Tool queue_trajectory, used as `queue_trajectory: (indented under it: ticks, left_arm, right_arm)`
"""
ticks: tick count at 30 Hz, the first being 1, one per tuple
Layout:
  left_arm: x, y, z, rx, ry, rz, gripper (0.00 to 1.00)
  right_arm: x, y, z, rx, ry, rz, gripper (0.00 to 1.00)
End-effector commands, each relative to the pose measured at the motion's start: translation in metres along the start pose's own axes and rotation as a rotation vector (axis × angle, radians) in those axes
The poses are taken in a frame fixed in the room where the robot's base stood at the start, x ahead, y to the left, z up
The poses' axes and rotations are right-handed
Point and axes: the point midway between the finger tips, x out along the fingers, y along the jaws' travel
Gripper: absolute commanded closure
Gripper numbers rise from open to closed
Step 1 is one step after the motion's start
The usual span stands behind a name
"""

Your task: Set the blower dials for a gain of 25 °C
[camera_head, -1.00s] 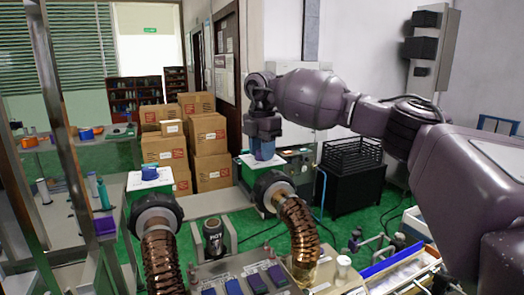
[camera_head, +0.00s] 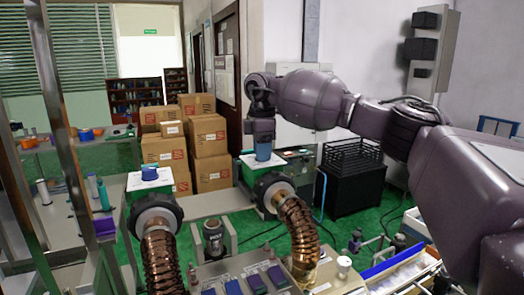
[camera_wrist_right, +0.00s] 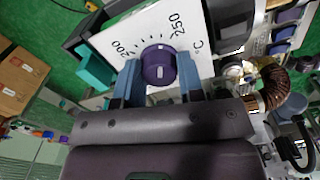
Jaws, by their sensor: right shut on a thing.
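The right blower dial (camera_wrist_right: 158,65) is a dark blue-purple knob on a white scale plate (camera_wrist_right: 113,35) marked 200, 250 and C in the right wrist view. My right gripper (camera_wrist_right: 159,78) is shut on this dial, with one blue finger on each side of it. In the head view my right gripper (camera_head: 263,153) points down at the right dial box, and its fingers hide most of the knob. The left dial (camera_head: 150,173) is a blue knob on a white-topped green box, with no gripper at it. I cannot read its setting. My left gripper is not in view.
Two black-collared nozzles with copper hoses (camera_head: 297,225) stand in front of the dial boxes. A dark cup (camera_head: 213,238) stands between them. A panel with several blue switches (camera_head: 256,284) is at the front. Cardboard boxes (camera_head: 209,135) are stacked behind.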

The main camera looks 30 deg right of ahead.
Motion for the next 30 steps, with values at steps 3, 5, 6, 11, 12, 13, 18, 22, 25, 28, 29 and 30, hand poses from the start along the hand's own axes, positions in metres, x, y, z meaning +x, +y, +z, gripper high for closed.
queue_trajectory:
  ticks: [3,5,6,11,12,13,18,22,25,28,29,30]
  left_arm:
    - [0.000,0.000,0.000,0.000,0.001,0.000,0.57]
    - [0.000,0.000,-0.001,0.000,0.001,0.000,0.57]
    - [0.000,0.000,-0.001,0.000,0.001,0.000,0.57]
    - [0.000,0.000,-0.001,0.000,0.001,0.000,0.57]
    - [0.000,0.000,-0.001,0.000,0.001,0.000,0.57]
    - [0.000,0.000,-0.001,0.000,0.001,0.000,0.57]
    - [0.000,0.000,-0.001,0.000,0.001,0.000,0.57]
    - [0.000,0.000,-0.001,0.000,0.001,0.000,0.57]
    - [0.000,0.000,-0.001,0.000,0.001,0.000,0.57]
    - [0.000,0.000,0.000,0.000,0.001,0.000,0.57]
    - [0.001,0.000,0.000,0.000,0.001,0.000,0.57]
    - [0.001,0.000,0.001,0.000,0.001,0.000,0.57]
  right_arm:
    - [-0.003,0.001,0.001,0.007,0.001,0.005,0.88]
    - [-0.003,0.001,0.001,0.008,0.001,0.005,0.88]
    - [-0.003,0.001,0.001,0.008,0.001,0.005,0.88]
    - [-0.003,0.001,0.001,0.007,0.001,0.005,0.88]
    - [-0.003,0.001,0.001,0.007,0.001,0.005,0.88]
    - [-0.003,0.001,0.001,0.007,0.001,0.005,0.62]
    - [-0.002,0.000,0.000,0.006,0.001,0.003,0.39]
    - [-0.001,0.000,0.000,0.005,0.001,0.002,0.39]
    - [-0.001,0.000,0.000,0.005,0.000,0.001,0.39]
    - [-0.005,0.000,0.000,0.005,0.001,0.002,0.39]
    - [-0.007,0.000,0.000,0.005,0.001,0.002,0.39]
    - [-0.011,0.001,0.000,0.006,0.002,0.003,0.39]
